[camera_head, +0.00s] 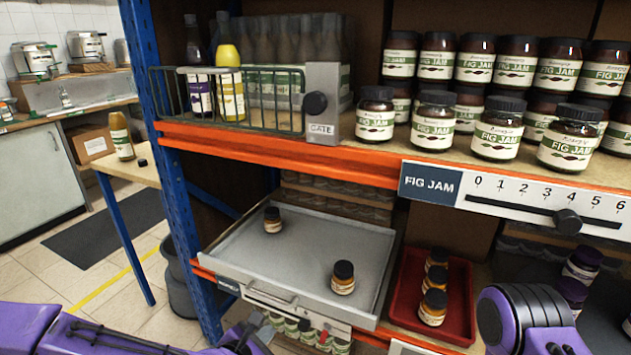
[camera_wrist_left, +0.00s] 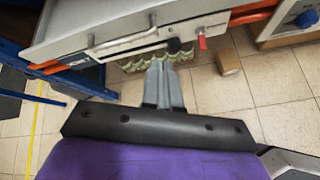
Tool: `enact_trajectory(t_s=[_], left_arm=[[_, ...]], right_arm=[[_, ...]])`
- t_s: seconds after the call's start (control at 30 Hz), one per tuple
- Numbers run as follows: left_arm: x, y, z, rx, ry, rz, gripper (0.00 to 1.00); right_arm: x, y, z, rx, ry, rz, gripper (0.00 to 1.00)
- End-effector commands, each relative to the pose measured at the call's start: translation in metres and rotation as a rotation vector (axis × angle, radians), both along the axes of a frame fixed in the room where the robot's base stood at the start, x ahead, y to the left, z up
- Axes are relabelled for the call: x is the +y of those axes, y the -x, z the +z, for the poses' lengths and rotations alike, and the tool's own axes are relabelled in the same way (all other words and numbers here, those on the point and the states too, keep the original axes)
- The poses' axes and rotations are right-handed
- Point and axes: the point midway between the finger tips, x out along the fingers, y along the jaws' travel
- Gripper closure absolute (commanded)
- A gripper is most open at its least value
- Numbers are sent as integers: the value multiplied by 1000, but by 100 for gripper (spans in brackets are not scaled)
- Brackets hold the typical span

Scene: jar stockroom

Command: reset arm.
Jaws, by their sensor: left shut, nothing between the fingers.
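My left arm comes in from the lower left in the head view, its end cut off by the bottom edge. In the left wrist view my left gripper (camera_wrist_left: 162,68) has its two grey fingers together with nothing between them. It is in front of and below the pulled-out grey tray (camera_head: 311,254), apart from its handle (camera_wrist_left: 122,38). A purple and black part of my right arm shows at the lower right of the head view, in front of the lower shelf; its fingers are not seen.
Two amber jars, one further back (camera_head: 272,220) and one nearer (camera_head: 343,278), stand on the tray. A red tray (camera_head: 463,300) with several jars is to its right. Fig jam jars (camera_head: 498,132) fill the upper shelf beside a wire gate (camera_head: 236,97). A blue post (camera_head: 170,160) stands left.

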Motion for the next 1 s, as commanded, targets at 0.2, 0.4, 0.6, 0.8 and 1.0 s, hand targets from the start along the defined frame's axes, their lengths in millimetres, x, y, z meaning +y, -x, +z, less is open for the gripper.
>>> enact_trajectory(t_s=[0.2,0.4,0.6,0.8,1.0], left_arm=[[45,123,-131,134,-837,-592,100],[114,216,-185,282,-1253,-1042,100],[184,281,-198,434,-1468,-1322,100],[186,290,-140,442,-1481,-1363,100],[185,289,-85,441,-1478,-1361,100]], right_arm=[[0,0,0,0,0,0,57],[0,0,0,0,0,0,57],[0,0,0,0,0,0,57],[0,0,60,-1,0,0,57],[0,0,116,0,0,0,57]])
